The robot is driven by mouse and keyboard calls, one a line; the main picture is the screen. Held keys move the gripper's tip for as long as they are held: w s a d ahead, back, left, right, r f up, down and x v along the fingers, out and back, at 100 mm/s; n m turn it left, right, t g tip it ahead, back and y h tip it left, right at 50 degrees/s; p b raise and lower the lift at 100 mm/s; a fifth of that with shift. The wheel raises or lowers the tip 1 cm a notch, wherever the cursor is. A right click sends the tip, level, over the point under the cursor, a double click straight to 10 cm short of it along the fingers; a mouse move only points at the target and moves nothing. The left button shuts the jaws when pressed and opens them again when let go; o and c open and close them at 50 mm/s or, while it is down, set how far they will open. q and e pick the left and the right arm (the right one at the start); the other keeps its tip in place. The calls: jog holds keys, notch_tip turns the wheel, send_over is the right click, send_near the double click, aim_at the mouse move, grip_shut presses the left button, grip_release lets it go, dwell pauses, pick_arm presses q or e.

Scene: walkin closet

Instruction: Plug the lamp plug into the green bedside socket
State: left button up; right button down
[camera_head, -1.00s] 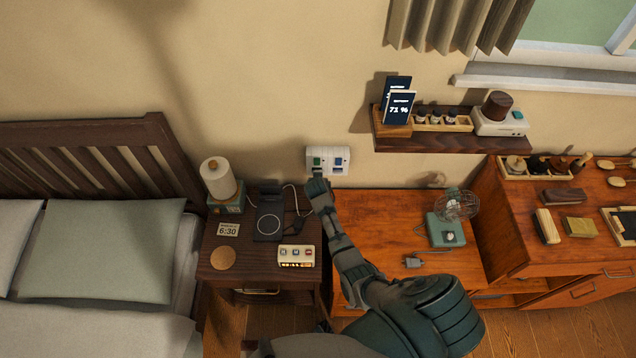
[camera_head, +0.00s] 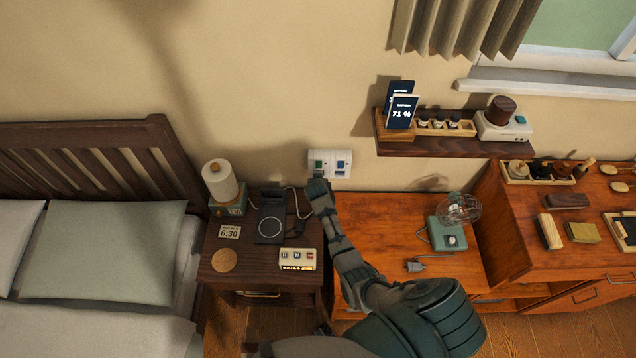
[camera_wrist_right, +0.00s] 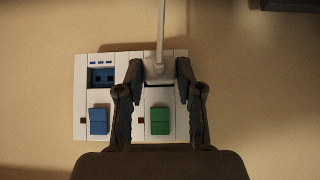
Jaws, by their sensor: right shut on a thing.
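A white double wall socket plate (camera_head: 330,164) is on the wall above the nightstand. Its green half has a green switch (camera_wrist_right: 160,121); its blue half has an open blue socket (camera_wrist_right: 103,77) and a blue switch (camera_wrist_right: 98,121). My right gripper (camera_wrist_right: 160,80) is shut on a pale plug (camera_wrist_right: 159,72) with a white cord (camera_wrist_right: 161,25), right at the green half. The plug and fingers cover the green outlet, so I cannot tell whether the pins are in. The lamp (camera_head: 220,181), a white cylinder on a green base, stands on the nightstand. My left gripper is not visible.
The nightstand (camera_head: 210,268) holds a dark charging pad (camera_head: 270,222), a switch box (camera_head: 297,259), a clock card (camera_head: 230,232) and a round coaster (camera_head: 224,260). A fan (camera_head: 447,235) and its grey plug (camera_head: 414,266) are on the orange cabinet. A shelf (camera_head: 455,148) hangs to the right.

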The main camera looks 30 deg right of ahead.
jog(key=shift+w+d, duration=0.15)
jog(key=shift+d, duration=0.1)
jog(key=shift+w, duration=0.1)
dwell(0.3)
jog(key=c, duration=0.7)
grip_release()
jog(key=shift+w, duration=0.1)
jog(key=shift+c, duration=0.2)
jog(key=shift+o, duration=0.4)
jog(key=shift+d+f, duration=0.1)
jog(key=shift+r, duration=0.2)
jog(key=v, duration=1.1)
jog(key=shift+s, duration=0.25)
